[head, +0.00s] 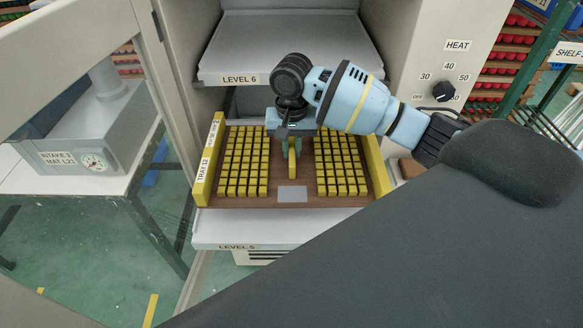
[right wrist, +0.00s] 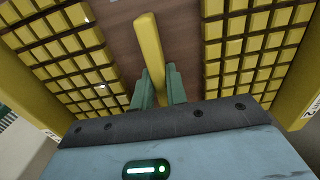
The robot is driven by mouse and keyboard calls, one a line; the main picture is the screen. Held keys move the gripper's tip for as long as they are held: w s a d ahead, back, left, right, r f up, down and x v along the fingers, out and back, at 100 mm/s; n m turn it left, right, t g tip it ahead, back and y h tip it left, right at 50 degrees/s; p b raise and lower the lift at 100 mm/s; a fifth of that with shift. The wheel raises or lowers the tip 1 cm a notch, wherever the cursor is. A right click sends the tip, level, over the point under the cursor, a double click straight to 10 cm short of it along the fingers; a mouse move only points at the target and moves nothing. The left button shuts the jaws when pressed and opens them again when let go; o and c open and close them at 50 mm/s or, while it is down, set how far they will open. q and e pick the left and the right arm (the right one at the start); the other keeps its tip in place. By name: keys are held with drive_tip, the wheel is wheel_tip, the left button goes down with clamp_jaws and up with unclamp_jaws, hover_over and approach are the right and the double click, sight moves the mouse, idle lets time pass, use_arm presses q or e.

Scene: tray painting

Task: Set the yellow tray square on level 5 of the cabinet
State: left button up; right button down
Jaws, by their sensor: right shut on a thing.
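The yellow tray (head: 292,194) has yellow end walls, a brown floor and two blocks of small yellow squares. In the head view it is at the cabinet opening, over the level 5 shelf (head: 225,229), whose front edge shows below it. Whether it rests on the shelf or hangs just above it I cannot tell. My right gripper (head: 292,150) is shut on the tray's yellow middle handle. In the right wrist view the green fingers (right wrist: 159,88) close on the handle (right wrist: 149,45) between the two blocks. My left gripper is not in view.
The open cabinet door (head: 70,45) stands at the left. A heat knob (head: 443,92) is on the right panel. A table with a grey intake box (head: 85,130) stands beyond the door glass.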

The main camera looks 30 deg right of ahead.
sight(292, 147)
drive_tip(key=shift+w+f, duration=0.1)
drive_tip(key=shift+f, duration=2.7)
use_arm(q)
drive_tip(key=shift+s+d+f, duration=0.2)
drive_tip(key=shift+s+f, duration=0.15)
use_arm(e)
drive_tip(key=shift+f, duration=0.35)
drive_tip(key=c, duration=1.4)
unclamp_jaws()
drive_tip(key=shift+f, duration=0.2)
wheel_tip(292, 147, up, 12)
drive_tip(key=shift+r, duration=0.1)
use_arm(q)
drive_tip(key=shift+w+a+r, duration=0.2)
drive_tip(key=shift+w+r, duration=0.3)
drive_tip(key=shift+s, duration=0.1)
